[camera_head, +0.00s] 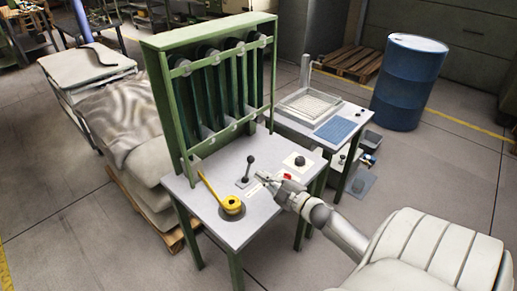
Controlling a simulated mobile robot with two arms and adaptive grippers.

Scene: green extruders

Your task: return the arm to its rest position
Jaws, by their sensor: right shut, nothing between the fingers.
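My right arm comes in from the lower right, and my right gripper (266,179) is over the grey worktop (240,228) of the green extruder machine (160,98). The gripper is shut and empty. It is close to the black-knobbed lever (248,168) on the worktop; I cannot tell whether it touches it. A red button (287,176) shows beside the gripper. My left gripper does not show.
A yellow-handled tool (231,204) is on the worktop's left part. A black knob (300,161) is at the right. A side table with a blue mat (343,129) stands behind right, near a blue barrel (409,82). Covered sacks (125,130) stand left.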

